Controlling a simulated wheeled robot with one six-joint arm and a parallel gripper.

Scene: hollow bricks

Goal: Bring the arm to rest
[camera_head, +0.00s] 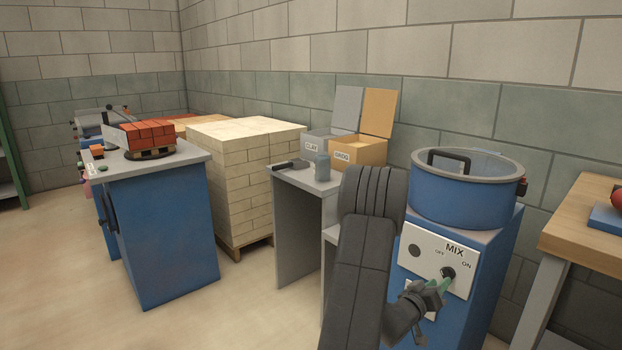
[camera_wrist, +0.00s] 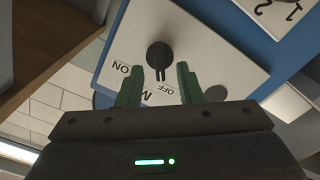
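My gripper (camera_head: 446,285) is at the white MIX panel (camera_head: 412,272) on the front of the blue mixer (camera_head: 461,200). In the wrist view its two green fingers (camera_wrist: 158,72) are apart with nothing held between them. The dark MIX knob (camera_wrist: 160,54) shows just beyond the fingertips, roughly centred between them, and appears apart from them. The ON and OFF labels flank the knob's pointer; which one it is set to is hard to tell. My dark arm crosses the lower middle of the head view and hides the mixer's left side.
A grey table (camera_head: 305,179) left of the mixer holds the CLAY box (camera_head: 318,147), the GROG box (camera_head: 358,151) and a grey jar (camera_head: 322,167). A stack of pale bricks (camera_head: 235,175) and a blue cabinet (camera_head: 165,235) stand further left. A wooden bench (camera_head: 590,222) is close on the right.

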